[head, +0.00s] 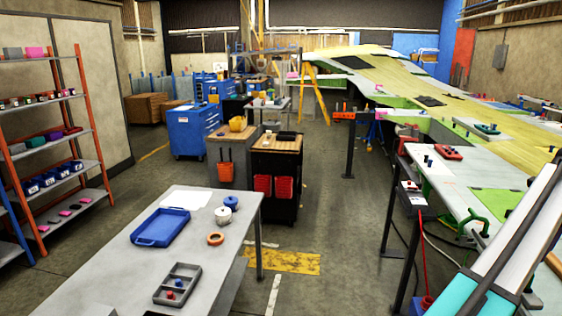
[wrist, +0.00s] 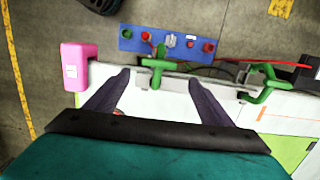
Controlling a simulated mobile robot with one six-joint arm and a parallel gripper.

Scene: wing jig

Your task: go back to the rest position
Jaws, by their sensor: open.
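My gripper (wrist: 158,76) shows in the wrist view with its two dark fingers spread wide apart. No object is gripped between them. The fingers point toward the edge of a white work surface (wrist: 230,108), where a green clamp (wrist: 157,64) stands just beyond and between the fingertips. Whether the fingers touch anything there I cannot tell. A pink block (wrist: 76,62) sits left of the fingers at the same edge. In the head view my gripper is not visible; links of my arm fill the lower right corner.
A second green clamp (wrist: 264,84) is right of the fingers. A blue panel (wrist: 140,40) with red and green knobs lies beyond the edge. In the head view, the long wing jig (head: 455,105) runs along the right and a grey table (head: 195,262) stands front left. Floor shows between them.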

